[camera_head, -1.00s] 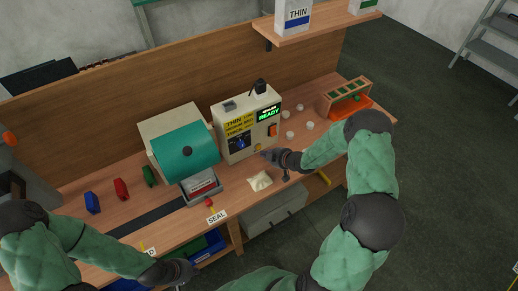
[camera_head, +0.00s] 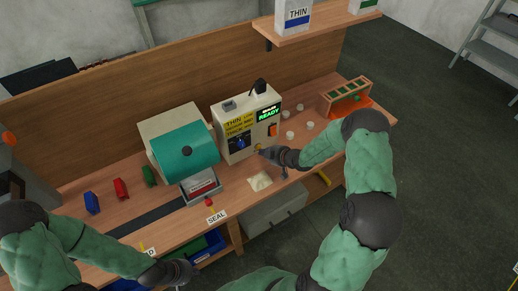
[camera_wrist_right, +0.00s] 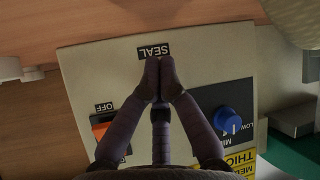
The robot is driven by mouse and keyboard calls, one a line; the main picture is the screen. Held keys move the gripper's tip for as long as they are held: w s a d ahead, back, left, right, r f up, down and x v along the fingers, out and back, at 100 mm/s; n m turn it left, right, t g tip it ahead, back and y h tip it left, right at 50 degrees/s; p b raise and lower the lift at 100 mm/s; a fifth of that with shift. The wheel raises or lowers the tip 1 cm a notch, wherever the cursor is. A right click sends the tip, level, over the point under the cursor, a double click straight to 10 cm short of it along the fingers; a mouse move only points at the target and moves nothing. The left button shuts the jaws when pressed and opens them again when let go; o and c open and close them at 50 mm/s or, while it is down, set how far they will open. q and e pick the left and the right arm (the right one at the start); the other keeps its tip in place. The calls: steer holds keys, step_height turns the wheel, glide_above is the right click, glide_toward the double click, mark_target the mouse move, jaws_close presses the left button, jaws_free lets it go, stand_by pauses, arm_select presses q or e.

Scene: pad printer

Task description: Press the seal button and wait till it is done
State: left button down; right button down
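The cream sealing machine (camera_head: 236,147) stands on the bench, with a green display (camera_head: 268,114) reading READY. A small yellow button (camera_head: 257,148) shows low on its front in the head view. My right gripper (camera_head: 263,152) is right by this button; contact cannot be told. In the right wrist view my right gripper (camera_wrist_right: 159,68) has its fingertips together just below the SEAL label (camera_wrist_right: 154,51), covering what lies there. It holds nothing visible. My left gripper (camera_head: 182,271) is low at the front, its fingers too small to judge.
The machine's front also has an orange OFF switch (camera_wrist_right: 112,135) and a blue knob (camera_wrist_right: 228,120). A pale pouch (camera_head: 260,181) lies on the bench before it. The teal-covered unit (camera_head: 185,153) stands left. White discs (camera_head: 290,134) and an orange tray (camera_head: 352,108) lie right.

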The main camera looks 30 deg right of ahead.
steer(key=shift+w, duration=0.3)
steer(key=shift+s, duration=0.15)
stand_by(0.4)
steer(key=shift+s, duration=0.75)
steer(key=shift+s+d, duration=0.1)
steer(key=shift+s+d+p, duration=0.2)
steer(key=shift+s+p, duration=0.25)
steer(key=shift+s, duration=2.45)
